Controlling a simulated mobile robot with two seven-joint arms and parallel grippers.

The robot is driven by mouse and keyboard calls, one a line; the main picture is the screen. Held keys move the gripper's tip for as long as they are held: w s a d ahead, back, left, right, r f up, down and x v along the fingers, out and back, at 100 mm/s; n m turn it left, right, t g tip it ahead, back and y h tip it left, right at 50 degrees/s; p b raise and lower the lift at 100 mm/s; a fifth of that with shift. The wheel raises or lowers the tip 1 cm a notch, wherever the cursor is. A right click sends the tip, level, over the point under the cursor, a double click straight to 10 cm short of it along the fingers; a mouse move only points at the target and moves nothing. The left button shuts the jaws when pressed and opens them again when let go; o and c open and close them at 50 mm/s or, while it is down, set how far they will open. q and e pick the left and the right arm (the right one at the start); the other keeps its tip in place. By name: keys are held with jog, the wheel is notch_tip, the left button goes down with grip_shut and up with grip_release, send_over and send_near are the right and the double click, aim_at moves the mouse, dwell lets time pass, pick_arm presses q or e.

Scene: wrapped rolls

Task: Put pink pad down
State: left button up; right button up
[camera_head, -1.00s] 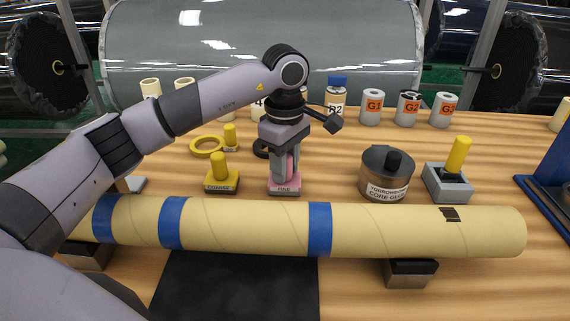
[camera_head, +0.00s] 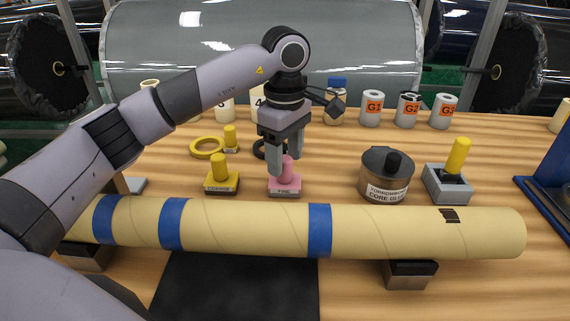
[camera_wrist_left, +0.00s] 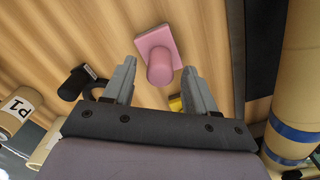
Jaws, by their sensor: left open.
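The pink pad (camera_head: 285,183) stands upright on the wooden table behind the long cardboard roll, its knob pointing up. In the left wrist view the pink pad (camera_wrist_left: 160,55) sits just beyond the fingertips. My left gripper (camera_head: 286,160) is open above it, fingers pointing down on either side of the knob's top. In the left wrist view my left gripper (camera_wrist_left: 157,75) holds nothing between its fingers. My right gripper is not in view.
The cardboard roll (camera_head: 400,231) with blue tape lies in front on supports. A yellow-handled pad (camera_head: 220,180) stands left of the pink one. The glue tin (camera_head: 386,177) and grey holder (camera_head: 449,183) stand to the right. Labelled cans (camera_head: 407,110) line the back.

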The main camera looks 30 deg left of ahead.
pick_arm(q)
notch_tip(320, 180, up, 9)
jog(key=shift+p, duration=0.45)
dwell(0.3)
